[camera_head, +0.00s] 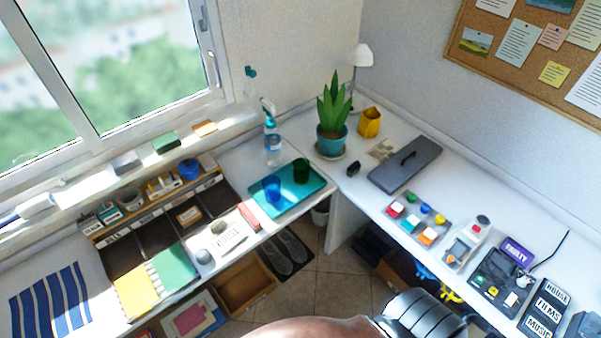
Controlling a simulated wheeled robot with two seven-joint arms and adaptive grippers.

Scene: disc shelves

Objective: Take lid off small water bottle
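A small clear bottle (272,150) with a teal top stands upright on the white desk near the corner, just behind the teal tray. Its top looks like a spray or pump head, and I cannot make out a separate lid. No other water bottle is plain in view.
The teal tray (310,190) holds a blue cup (271,188) and a dark green cup (301,171). A potted plant (332,125), a lamp (361,58) and a yellow holder (369,122) stand right of the bottle. A grey case (405,165) lies on the right desk.

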